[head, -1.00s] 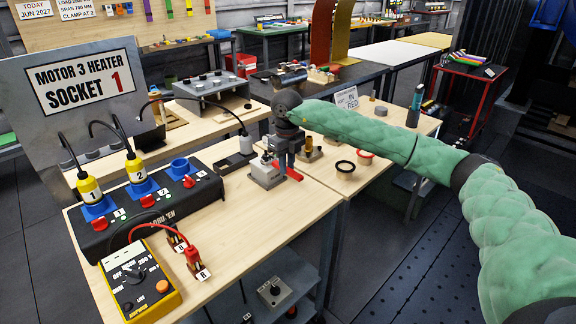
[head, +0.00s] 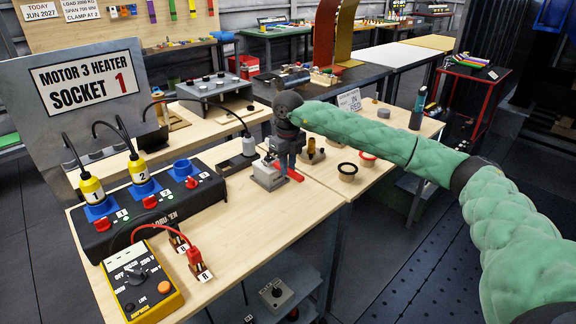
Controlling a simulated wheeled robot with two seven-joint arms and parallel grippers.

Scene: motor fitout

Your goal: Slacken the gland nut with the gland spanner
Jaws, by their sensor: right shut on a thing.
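My right gripper (head: 285,160) points down beside a small grey metal block (head: 267,177) near the bench's right edge. It is shut on what appears to be the gland spanner (head: 294,175), of which a red end shows just right of the fingers. The jaws hide the rest of the spanner. A small light metal fitting (head: 268,159) stands on top of the block, close to the fingers. The gland nut cannot be made out clearly; it may be part of this fitting or behind the gripper. My left gripper is not in view.
A black socket box (head: 150,205) with blue sockets and yellow plugs stands at left. A yellow tester (head: 140,283) with red and black leads is in front. Bare wooden bench (head: 250,232) lies in front of the block.

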